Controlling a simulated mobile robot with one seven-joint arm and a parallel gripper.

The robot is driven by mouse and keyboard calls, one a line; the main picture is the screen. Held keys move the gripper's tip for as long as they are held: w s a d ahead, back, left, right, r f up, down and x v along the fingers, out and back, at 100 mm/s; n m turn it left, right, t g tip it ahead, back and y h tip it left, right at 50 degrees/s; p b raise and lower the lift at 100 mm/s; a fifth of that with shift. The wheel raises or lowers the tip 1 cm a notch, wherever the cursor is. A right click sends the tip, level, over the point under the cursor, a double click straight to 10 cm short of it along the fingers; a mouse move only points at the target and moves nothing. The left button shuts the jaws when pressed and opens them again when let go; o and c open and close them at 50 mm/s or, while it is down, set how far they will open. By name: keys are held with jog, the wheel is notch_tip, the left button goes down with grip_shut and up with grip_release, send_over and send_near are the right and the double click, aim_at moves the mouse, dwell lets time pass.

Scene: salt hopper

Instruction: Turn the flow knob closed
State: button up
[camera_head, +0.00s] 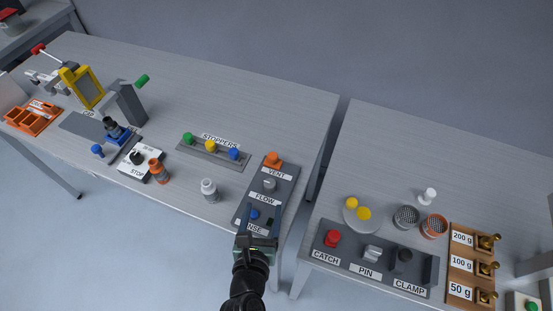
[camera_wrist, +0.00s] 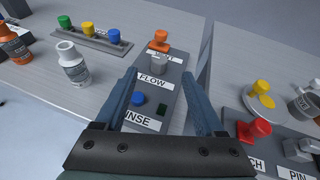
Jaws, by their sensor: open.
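The flow knob (camera_head: 269,185) is a grey knob above the FLOW label on a dark panel (camera_head: 284,192), between the orange VENT knob and a blue button. The wrist view also shows the flow knob (camera_wrist: 158,63), pale grey, beyond my fingertips. My gripper (camera_head: 256,242) is over the near end of the panel in the head view. In the wrist view my gripper (camera_wrist: 168,75) has its two blue-grey fingers wide apart, with nothing between them gripped. The FLOW label and blue button show between the fingers. The gripper looks apart from the knob.
The orange vent knob (camera_wrist: 158,41) stands just beyond the flow knob. A grey-white bottle (camera_head: 209,190) stands left of the panel. Right, across a gap, another table carries a panel with a red catch knob (camera_head: 332,238). Table behind the vent knob is clear.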

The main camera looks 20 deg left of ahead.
aim_at(270, 184)
jog(key=shift+s+d+f+m+g, duration=0.1)
jog(key=shift+s+f+m+g, duration=0.05)
jog(key=shift+s+m+g, duration=0.2)
jog(key=shift+w+f, duration=0.2)
jog(key=b+x, duration=0.2)
jog(key=x, duration=1)
jog(key=shift+w+b, duration=0.25)
jog(key=shift+b, duration=0.15)
jog(key=shift+r, duration=0.1)
grip_shut()
